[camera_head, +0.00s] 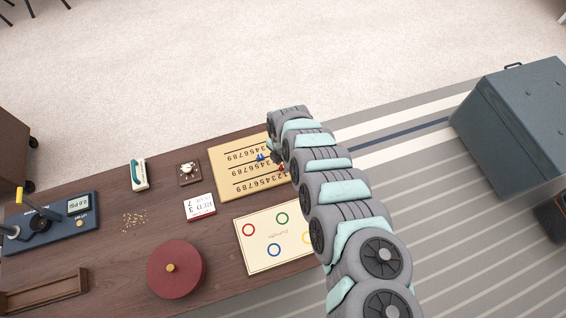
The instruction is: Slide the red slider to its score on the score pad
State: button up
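The tan scoreboard (227,187) lies on the dark wooden table, with three rows of numbers 1 to 9 that appear upside down. A small red piece, apparently the red slider (281,168), shows at the board's right side beside my arm, partly hidden. A blue slider (261,157) sits on the middle row. My gripper (276,157) is over the right part of the board, close to the red piece; the arm hides most of it. I cannot tell if it is open or touching the slider. The score pad (200,207) is white with a red edge; its upside-down writing seems to include RED, a 3 and a 7.
A cream card with coloured rings (262,227) lies below the board. A round red box (175,268), a teal-handled object (139,174), a small dark box (189,172) and a blue device (60,223) stand to the left. A grey cabinet (515,115) is at right.

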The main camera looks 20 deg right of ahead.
grip_shut()
dwell(1.0)
